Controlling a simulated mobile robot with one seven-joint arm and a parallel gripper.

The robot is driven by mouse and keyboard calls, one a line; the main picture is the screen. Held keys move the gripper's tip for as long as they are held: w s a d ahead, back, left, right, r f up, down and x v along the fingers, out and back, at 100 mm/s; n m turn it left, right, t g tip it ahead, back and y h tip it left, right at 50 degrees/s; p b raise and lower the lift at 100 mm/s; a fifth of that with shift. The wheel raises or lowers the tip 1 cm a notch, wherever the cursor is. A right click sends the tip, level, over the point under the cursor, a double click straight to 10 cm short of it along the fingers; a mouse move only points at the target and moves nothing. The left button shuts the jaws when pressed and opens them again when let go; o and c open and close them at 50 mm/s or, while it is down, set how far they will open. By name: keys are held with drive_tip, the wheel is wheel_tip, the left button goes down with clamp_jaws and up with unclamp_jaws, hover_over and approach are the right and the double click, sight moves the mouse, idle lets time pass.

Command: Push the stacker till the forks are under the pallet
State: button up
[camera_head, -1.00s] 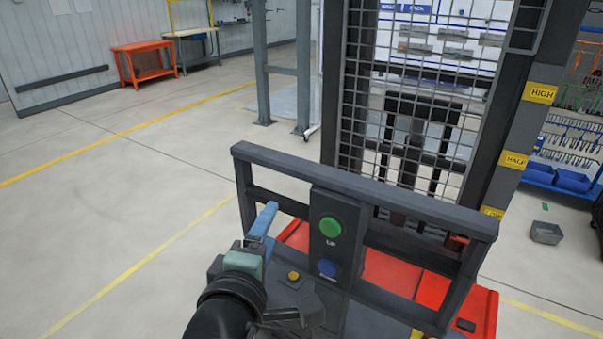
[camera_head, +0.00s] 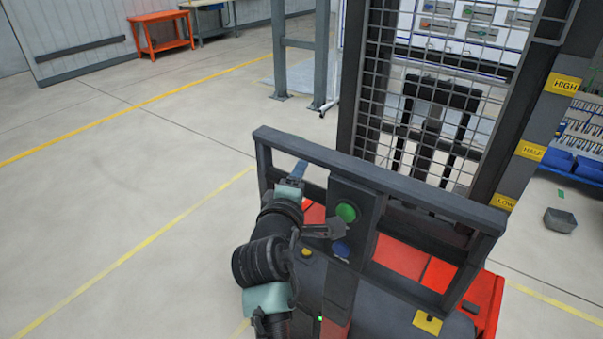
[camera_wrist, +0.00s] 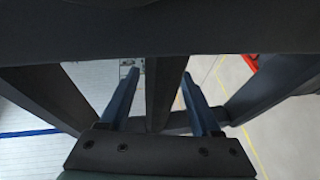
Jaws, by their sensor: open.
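The stacker (camera_head: 400,207) is red and dark grey, with a handle frame, a mesh guard and a mast. Its control panel has a green button (camera_head: 346,212) and a blue button (camera_head: 341,249). A dark fork carriage (camera_head: 441,95) shows through the mesh; I cannot make out the fork tips. No pallet can be made out. My gripper (camera_head: 299,170) is at the left part of the handle frame, left of the panel. In the wrist view my gripper (camera_wrist: 160,92) has its two blue fingers apart, with a dark bar (camera_wrist: 158,90) between them, not clamped.
An orange table (camera_head: 162,34) stands at the far left. A grey post frame (camera_head: 280,50) stands behind the stacker's left side. A grey bin (camera_head: 560,220) lies on the floor at the right. Open floor with yellow lines spreads on the left.

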drive_tip(key=shift+w+d, duration=0.1)
drive_tip(key=shift+w, duration=0.2)
clamp_jaws()
drive_tip(key=shift+f, duration=0.1)
idle(1.3)
